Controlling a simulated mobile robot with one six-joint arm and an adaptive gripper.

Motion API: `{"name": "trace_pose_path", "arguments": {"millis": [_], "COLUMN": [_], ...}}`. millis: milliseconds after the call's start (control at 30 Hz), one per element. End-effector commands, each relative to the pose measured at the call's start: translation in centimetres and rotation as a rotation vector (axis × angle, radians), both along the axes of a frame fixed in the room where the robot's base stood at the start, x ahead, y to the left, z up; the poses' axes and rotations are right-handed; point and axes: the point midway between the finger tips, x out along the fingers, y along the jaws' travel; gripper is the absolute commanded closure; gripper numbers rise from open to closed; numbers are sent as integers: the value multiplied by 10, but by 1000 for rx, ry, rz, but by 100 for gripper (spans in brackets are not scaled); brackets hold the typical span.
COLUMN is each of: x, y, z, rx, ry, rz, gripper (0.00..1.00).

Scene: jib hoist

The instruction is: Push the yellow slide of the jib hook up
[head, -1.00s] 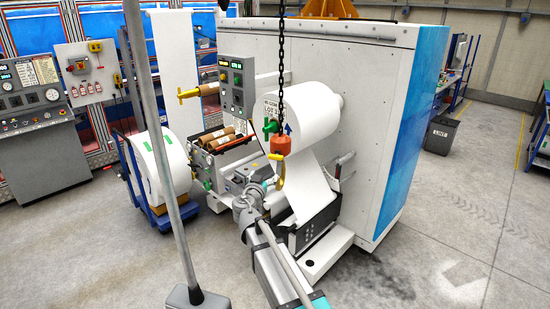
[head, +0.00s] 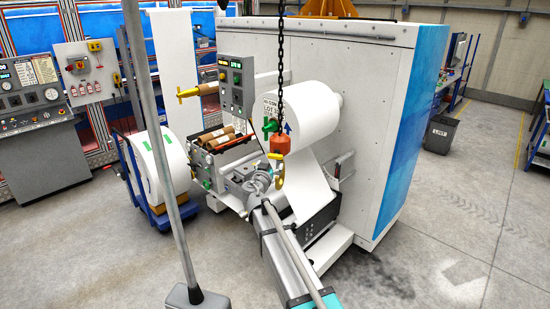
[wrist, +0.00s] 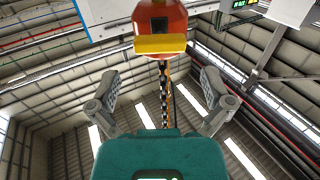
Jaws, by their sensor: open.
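The jib hook hangs on a dark chain (head: 281,70). Its orange-red block (head: 281,145) has a yellow hook (head: 279,178) below it. The yellow slide (head: 275,156) shows small at the block's lower edge. In the wrist view the orange-red block (wrist: 160,17) is at the top centre, with the yellow slide (wrist: 160,44) across it. My gripper (wrist: 160,84) is open, its two fingers spread left and right with nothing between them but the chain behind. In the head view my gripper (head: 262,182) is just left of the yellow hook; whether they touch is unclear.
A large white roll (head: 312,110) on the machine is close behind the hook. A grey control box (head: 237,85) and a bench with rollers (head: 225,145) stand to the left. A grey post (head: 160,150) crosses the head view.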

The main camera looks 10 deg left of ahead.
Motion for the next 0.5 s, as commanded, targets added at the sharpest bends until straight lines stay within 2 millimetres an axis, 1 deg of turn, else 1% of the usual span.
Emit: {"name": "trace_pose_path", "arguments": {"millis": [33, 200, 333, 500], "x": [11, 36, 50, 61], "y": [-1, -5, -8, -10], "z": [0, 0, 0, 0], "rx": [0, 0, 0, 0], "ry": [0, 0, 0, 0], "rz": [-1, -1, 0, 0], "gripper": [0, 0, 0, 0]}}
